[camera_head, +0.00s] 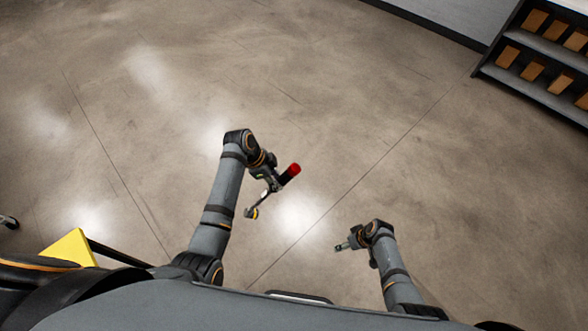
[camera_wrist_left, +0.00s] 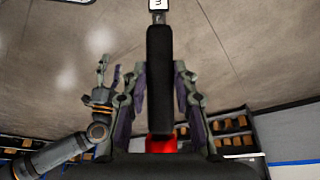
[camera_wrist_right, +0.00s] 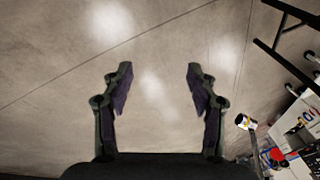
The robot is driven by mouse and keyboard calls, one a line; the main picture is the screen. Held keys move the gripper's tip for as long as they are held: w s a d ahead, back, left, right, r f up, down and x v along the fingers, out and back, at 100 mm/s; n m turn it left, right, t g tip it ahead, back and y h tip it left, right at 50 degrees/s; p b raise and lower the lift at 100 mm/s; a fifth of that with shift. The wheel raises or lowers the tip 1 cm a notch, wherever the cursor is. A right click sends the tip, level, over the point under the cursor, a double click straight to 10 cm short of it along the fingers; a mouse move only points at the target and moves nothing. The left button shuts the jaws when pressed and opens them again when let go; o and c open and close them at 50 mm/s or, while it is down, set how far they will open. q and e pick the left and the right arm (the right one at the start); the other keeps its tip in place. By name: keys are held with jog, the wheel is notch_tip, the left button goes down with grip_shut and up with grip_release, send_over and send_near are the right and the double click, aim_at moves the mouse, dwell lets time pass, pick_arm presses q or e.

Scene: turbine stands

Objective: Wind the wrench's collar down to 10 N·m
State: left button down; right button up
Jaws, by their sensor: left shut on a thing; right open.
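The wrench has a black grip, a red end (camera_head: 291,171) and a thin metal shaft with a yellow-marked head (camera_head: 251,213). My left gripper (camera_head: 274,181) is shut on it and holds it in the air above the floor. In the left wrist view the black grip (camera_wrist_left: 160,75) runs between the fingers, with the red end below and a white marked part (camera_wrist_left: 157,4) at the top edge. The scale's setting is not readable. My right gripper (camera_head: 341,246) is open and empty, to the right of the wrench and apart from it. Its spread fingers show in the right wrist view (camera_wrist_right: 158,78).
A dark shelf with several orange-brown boxes (camera_head: 535,20) stands at the upper right. A yellow object (camera_head: 72,248) is at the lower left. The right wrist view shows a silver and yellow-banded piece (camera_wrist_right: 244,121) and cluttered equipment at right. The floor ahead is clear.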

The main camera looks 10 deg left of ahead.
jog(key=w+a+r+n+y, duration=0.2)
jog(key=w+a+r+n, duration=0.3)
jog(key=w+r, duration=0.45)
jog(key=n+g+y, duration=0.3)
jog(key=n+y, duration=0.1)
jog(key=n, duration=0.6)
send_near(296, 167)
jog(key=shift+x, duration=4.05)
jog(key=shift+s, duration=0.1)
grip_shut()
jog(key=m, duration=0.2)
jog(key=shift+m+t, duration=0.3)
jog(key=shift+t, duration=0.1)
jog(key=shift+d, duration=0.1)
